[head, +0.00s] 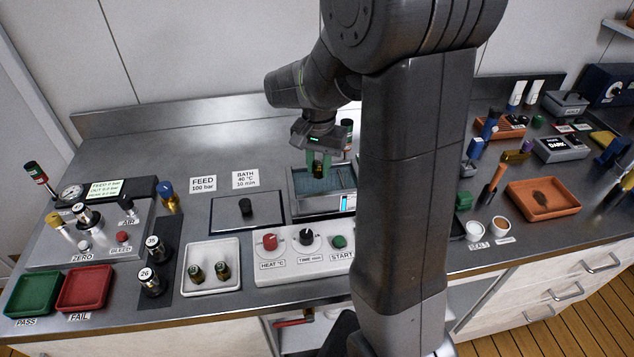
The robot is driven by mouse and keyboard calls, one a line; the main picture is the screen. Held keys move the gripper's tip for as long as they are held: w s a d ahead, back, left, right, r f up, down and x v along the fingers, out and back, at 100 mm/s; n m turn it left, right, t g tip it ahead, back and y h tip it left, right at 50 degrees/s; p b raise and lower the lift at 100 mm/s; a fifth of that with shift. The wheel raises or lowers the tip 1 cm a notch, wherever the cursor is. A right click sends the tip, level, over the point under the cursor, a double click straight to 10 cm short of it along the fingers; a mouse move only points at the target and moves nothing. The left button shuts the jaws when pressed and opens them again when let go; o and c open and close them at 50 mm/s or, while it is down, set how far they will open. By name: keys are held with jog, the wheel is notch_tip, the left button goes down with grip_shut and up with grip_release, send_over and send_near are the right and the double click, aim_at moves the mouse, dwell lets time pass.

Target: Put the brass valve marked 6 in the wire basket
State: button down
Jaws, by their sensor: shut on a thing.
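My gripper (319,172) points down over the water bath (295,207), a grey tank with bluish water left of my arm. It is shut on a small dark brass valve (319,169), mostly hidden between the fingers; its number cannot be read. I cannot tell whether the valve touches the water or hangs above it. I cannot clearly make out a wire basket; the gripper and arm cover part of the tank. Two more brass valves stand in a white tray (212,288) at front left, a left one (195,273) and a right one (221,270).
A dark lid with a knob (246,207) lies left of the bath. A control box (290,268) with red, black and green knobs stands in front. Left are a gauge panel (105,240), green (35,292) and red (84,289) trays. The back left counter is clear.

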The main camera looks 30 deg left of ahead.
aim_at(319, 163)
jog(key=shift+f+p, duration=0.3)
jog(key=shift+f, duration=3.1)
jog(key=shift+f, duration=0.1)
jog(key=shift+f, duration=0.15)
jog(key=c, duration=1.2)
grip_release()
notch_tip(319, 163, up, 12)
jog(key=shift+r+b, duration=0.25)
jog(key=shift+b, duration=0.15)
